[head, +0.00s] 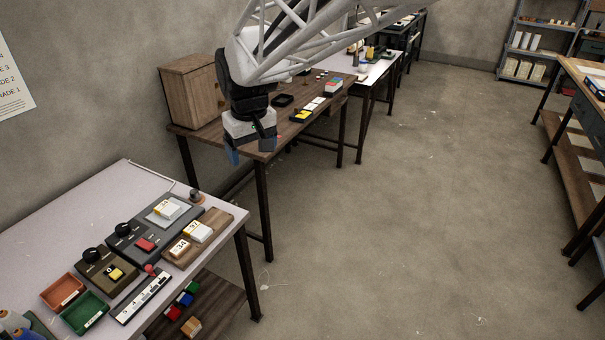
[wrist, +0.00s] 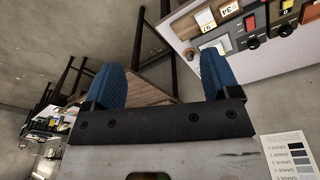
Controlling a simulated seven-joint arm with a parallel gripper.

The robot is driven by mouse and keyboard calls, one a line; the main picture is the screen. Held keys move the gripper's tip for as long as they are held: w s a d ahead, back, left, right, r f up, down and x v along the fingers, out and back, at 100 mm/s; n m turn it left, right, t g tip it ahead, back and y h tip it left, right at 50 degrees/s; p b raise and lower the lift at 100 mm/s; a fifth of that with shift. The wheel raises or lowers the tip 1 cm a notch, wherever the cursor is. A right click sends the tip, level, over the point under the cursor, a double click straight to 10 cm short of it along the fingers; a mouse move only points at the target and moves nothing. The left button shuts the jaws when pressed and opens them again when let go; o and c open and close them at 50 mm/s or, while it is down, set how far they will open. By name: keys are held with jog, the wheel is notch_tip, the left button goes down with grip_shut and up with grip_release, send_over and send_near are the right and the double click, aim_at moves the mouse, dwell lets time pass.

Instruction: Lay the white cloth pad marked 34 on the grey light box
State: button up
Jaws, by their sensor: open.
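The light box (head: 127,239) is a dark grey unit with a pale panel on the near-left table. A white pad with a yellow edge (head: 167,209) lies on its panel; I cannot read its mark. On the brown board (head: 220,223) beside it lie two white pads. The pad that looks marked 34 (head: 180,249) is nearer the front; in the wrist view the 34 pad (wrist: 229,8) shows at the top edge, beside a pad marked 97 (wrist: 205,19). My gripper (head: 250,152) is open and empty, raised in the air beyond the table, away from the pads.
The near table also holds a knob unit with a yellow button (head: 115,273), a red tray (head: 63,291), a green tray (head: 85,312) and a marked strip (head: 141,296). A wooden table (head: 229,142) with a wooden cabinet (head: 188,91) stands behind. The floor at right is open.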

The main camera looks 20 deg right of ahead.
jog(key=s+d+m, duration=0.1)
jog(key=s+d, duration=0.2)
jog(key=s, duration=0.5)
jog(key=s+d+f+m, duration=0.1)
jog(key=s+d, duration=0.3)
jog(key=s, duration=0.5)
jog(key=s+d+f+m+t, duration=0.1)
jog(key=s+d+m, duration=0.1)
jog(key=s, duration=0.7)
jog(key=shift+d, duration=0.75)
